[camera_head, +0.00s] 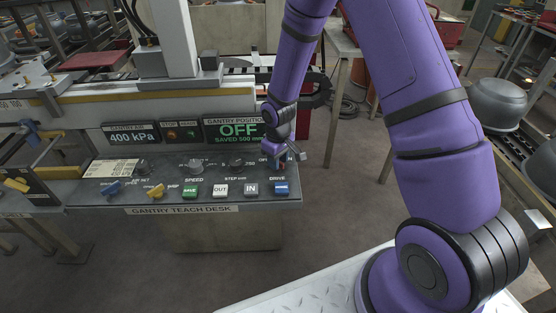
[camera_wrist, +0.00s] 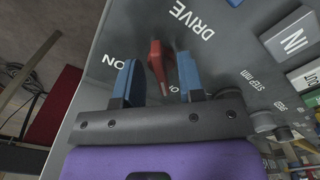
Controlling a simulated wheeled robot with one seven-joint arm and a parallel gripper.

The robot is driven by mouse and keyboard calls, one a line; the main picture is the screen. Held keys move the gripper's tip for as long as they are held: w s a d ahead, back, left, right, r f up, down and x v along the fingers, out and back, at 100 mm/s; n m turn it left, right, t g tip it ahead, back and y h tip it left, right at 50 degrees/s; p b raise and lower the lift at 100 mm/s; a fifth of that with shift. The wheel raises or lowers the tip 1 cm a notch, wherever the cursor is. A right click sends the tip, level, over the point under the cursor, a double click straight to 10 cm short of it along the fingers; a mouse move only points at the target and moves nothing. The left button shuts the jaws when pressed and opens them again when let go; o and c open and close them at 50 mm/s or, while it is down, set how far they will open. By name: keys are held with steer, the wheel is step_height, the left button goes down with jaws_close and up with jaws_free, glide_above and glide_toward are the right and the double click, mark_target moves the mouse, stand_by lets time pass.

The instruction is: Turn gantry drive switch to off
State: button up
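The drive switch shows in the wrist view as a red lever (camera_wrist: 157,58) on the grey desk panel, beside the printed word DRIVE. The word ON is printed to its left; a label to its right is partly hidden. My gripper (camera_wrist: 158,66) has its two blue fingers on either side of the lever, with narrow gaps visible, so it looks open around it. In the head view my gripper (camera_head: 279,160) is at the right end of the teach desk (camera_head: 184,210) and hides the switch.
Speed and step knobs are to the left. A metal pot (camera_head: 497,103) stands at the right.

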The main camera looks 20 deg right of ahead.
step_height(320, 180, up, 11)
steer(key=shift+f, duration=0.2)
stand_by(0.6)
